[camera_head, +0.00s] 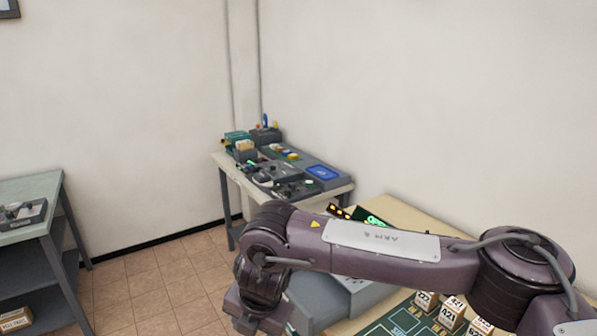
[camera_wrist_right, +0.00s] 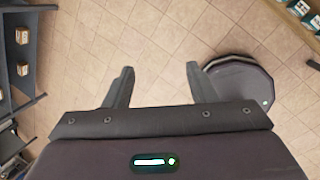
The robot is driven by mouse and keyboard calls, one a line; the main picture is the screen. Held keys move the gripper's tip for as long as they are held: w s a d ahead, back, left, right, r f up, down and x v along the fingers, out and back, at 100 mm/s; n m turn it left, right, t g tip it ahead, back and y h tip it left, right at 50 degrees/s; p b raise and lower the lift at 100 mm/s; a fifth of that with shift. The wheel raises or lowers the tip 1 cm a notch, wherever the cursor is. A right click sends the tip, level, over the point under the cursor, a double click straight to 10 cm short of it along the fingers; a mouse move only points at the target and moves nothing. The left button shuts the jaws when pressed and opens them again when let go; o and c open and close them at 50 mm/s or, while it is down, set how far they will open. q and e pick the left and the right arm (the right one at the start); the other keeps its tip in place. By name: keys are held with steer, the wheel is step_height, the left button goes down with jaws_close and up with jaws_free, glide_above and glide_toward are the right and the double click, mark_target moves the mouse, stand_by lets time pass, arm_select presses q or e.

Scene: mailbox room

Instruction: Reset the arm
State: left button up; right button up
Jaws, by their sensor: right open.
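My right arm (camera_head: 380,255) reaches across the lower right of the head view, with its wrist hanging down at the bottom centre. Its fingers are below the frame there. In the right wrist view my right gripper (camera_wrist_right: 160,80) is open, its two fingers wide apart with only tiled floor between and beyond them. It holds nothing. My left gripper is in neither view.
A table with small boxes (camera_head: 453,310) and a dark green mat stands under my right arm. A side table (camera_head: 340,188) with devices and a blue screen (camera_head: 322,172) stands against the back wall. A grey shelf table (camera_head: 30,190) is at left. Tiled floor (camera_head: 150,285) between is clear.

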steer(key=w+a+f+m+g+y, duration=0.1)
steer(key=w+a+f+m+y, duration=0.1)
steer(key=a+f+m+y, duration=0.7)
steer(key=d+f+m+t+h, duration=0.15)
steer(key=d+f+m, duration=0.4)
steer(key=f, duration=0.65)
steer(key=d+f+m+t+h, duration=0.1)
steer(key=d+f+m+t, duration=0.35)
steer(key=f, duration=0.65)
steer(key=s+d+f+m+g+h, duration=0.3)
steer(key=s+d+f+m+h, duration=0.3)
steer(key=s+d+f, duration=1.3)
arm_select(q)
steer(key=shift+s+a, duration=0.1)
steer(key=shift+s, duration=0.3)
arm_select(e)
steer(key=s+d+f+m+g+h, duration=0.1)
steer(key=s+d+f, duration=0.1)
steer(key=s, duration=0.6)
steer(key=s+d+f+m+g, duration=0.1)
steer(key=s+d+f+m, duration=0.1)
steer(key=s+d, duration=0.3)
steer(key=s+d+f+m+g+h, duration=0.1)
steer(key=s+d+f, duration=0.3)
steer(key=s, duration=0.7)
steer(key=shift+s+d+f+m+g+h, duration=0.15)
steer(key=shift+s+d+m+g+h, duration=0.1)
steer(key=shift+m+g+h, duration=0.1)
